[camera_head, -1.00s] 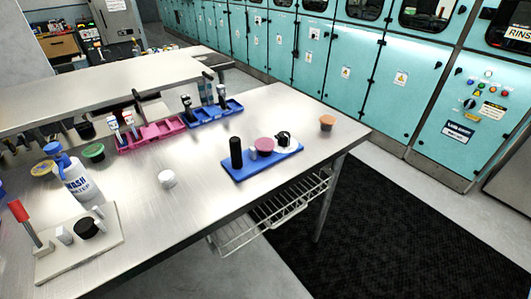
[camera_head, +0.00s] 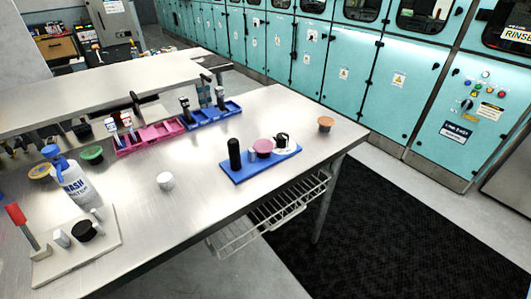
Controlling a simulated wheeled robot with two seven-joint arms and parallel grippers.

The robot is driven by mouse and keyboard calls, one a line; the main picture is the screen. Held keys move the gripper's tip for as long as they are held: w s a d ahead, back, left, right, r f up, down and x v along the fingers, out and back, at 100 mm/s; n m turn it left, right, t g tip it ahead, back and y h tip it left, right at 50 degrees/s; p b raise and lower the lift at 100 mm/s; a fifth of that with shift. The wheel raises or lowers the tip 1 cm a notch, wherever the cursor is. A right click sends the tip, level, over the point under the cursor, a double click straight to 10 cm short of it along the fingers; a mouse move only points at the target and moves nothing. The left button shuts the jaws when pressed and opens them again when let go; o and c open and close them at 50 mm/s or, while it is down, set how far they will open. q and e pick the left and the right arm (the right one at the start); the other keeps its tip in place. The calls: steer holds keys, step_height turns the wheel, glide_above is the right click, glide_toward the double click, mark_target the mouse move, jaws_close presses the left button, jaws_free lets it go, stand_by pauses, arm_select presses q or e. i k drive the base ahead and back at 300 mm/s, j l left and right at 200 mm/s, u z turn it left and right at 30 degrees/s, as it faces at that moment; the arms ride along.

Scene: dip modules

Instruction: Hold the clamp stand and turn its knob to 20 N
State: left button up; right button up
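A stand with a blue base (camera_head: 235,172) sits near the front right part of the metal table. It carries an upright black post (camera_head: 234,153), a pink round piece (camera_head: 263,147) and a black knob (camera_head: 281,140) on a white dial. The marks on the dial are too small to read. I cannot tell for certain that this is the clamp stand; a second stand with a pale base plate (camera_head: 70,262) at the lower left has a red-topped lever (camera_head: 15,214) and a black round piece (camera_head: 83,231). Neither of my grippers is in view.
The metal table (camera_head: 190,215) also holds a wash bottle (camera_head: 73,183), a white knob (camera_head: 165,181), an orange-topped piece (camera_head: 326,124), a pink tray (camera_head: 150,138) and a blue tray (camera_head: 212,115). A raised shelf (camera_head: 110,85) runs behind. Bare tabletop surrounds the blue stand.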

mark_target(283, 138)
steer(key=i+l+u, duration=0.25)
steer(key=i+l, duration=0.15)
steer(key=l, duration=0.2)
steer(key=i+l+u, duration=0.3)
steer(key=l, duration=0.35)
steer(key=i+l+u, duration=0.15)
steer(key=l, duration=0.2)
